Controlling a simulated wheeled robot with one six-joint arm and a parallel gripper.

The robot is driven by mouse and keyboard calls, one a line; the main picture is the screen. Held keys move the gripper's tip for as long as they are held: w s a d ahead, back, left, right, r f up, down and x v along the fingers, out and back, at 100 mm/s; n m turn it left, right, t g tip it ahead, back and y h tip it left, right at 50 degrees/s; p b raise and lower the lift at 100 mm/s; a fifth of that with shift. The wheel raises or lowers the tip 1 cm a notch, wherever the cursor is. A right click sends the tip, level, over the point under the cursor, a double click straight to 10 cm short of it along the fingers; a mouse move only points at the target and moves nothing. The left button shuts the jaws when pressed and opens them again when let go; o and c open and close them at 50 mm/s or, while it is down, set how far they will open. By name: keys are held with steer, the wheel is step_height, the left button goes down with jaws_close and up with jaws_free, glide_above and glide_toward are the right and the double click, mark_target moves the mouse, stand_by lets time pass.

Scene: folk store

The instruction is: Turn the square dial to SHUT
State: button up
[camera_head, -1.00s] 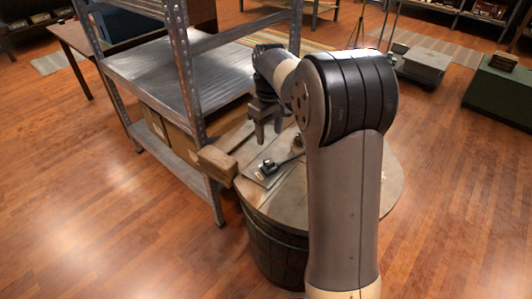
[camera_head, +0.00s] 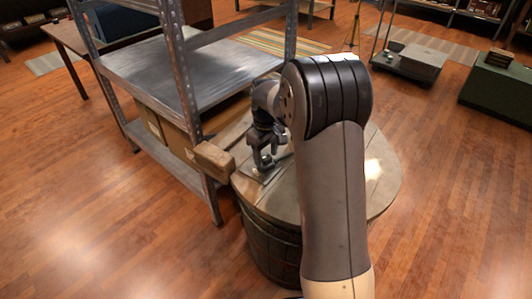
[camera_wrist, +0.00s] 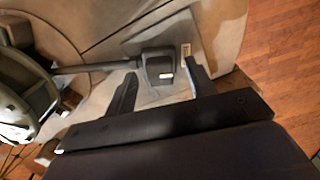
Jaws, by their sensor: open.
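The square dial (camera_wrist: 157,64) is a dark block with a small pale mark, on a flat plate (camera_wrist: 168,92) on the barrel top. A small pale label (camera_wrist: 186,49) lies beside it, its lettering too small to read. My gripper (camera_wrist: 160,90) is open, with one finger on each side of the dial in the wrist view; I cannot tell whether they touch it. In the head view my gripper (camera_head: 262,163) is low over the plate and hides most of the dial.
The round wooden barrel top (camera_head: 385,185) stands beside a metal shelf unit (camera_head: 150,75). A dark rod (camera_wrist: 95,67) lies left of the dial in the wrist view. The floor at right is open.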

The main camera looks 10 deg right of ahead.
steer(key=shift+c, duration=0.5)
steer(key=c, duration=0.9)
steer(key=shift+o, duration=0.2)
steer(key=shift+r+m, duration=0.1)
steer(key=shift+m, duration=0.2)
steer(key=m+p, duration=0.2)
steer(key=shift+m, duration=0.4)
steer(key=m+p, duration=0.2)
steer(key=m, duration=0.3)
steer(key=m+p, duration=0.1)
steer(key=m, duration=0.3)
steer(key=shift+m, duration=0.4)
steer(key=shift+m+p, duration=0.4)
steer(key=shift+m, duration=1.9)
